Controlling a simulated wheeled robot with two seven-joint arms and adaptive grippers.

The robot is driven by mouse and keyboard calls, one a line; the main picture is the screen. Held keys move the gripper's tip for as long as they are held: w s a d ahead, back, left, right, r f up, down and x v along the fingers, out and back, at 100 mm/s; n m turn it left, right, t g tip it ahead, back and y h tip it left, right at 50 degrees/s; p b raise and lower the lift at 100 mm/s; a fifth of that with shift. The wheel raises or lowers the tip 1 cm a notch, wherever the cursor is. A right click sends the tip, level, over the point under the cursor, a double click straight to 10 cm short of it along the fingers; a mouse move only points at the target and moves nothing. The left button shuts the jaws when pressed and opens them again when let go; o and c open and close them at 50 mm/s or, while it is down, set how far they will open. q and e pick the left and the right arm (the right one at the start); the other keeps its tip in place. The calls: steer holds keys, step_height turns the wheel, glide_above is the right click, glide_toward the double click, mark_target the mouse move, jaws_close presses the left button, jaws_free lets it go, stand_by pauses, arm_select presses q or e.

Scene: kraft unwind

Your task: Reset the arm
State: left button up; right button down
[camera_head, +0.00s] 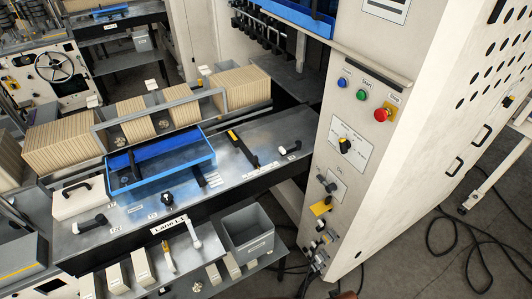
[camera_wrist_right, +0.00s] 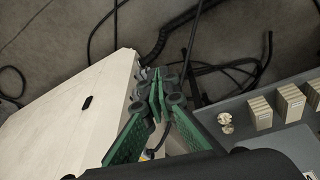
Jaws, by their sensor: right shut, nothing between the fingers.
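My right gripper (camera_wrist_right: 157,92) shows in the right wrist view with green, ribbed fingers. Its fingertips meet, and nothing is held between them. It points past the pale machine cabinet (camera_wrist_right: 75,105), whose knobs and fittings lie just beyond the fingertips. Whether the fingers touch any fitting cannot be told. In the head view neither gripper can be made out. My left gripper is in no view.
In the head view, a control cabinet (camera_head: 405,130) with a red button (camera_head: 382,114) stands right of the metal bench (camera_head: 240,180). The bench holds a blue tray (camera_head: 190,172). A grey bin (camera_head: 248,230) sits below. Black cables (camera_head: 465,250) lie on the floor at right.

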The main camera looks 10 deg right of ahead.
steer(key=s+f+b, duration=0.2)
steer(key=s+f, duration=0.2)
steer(key=f, duration=0.9)
steer(key=s+f+g+b, duration=0.2)
steer(key=s+f+b, duration=0.3)
steer(key=s+f, duration=1.3)
step_height(320, 180, down, 4)
steer(key=shift+s+a+f+n, duration=0.2)
steer(key=shift+s+a+n, duration=0.05)
steer(key=shift+s+n, duration=0.15)
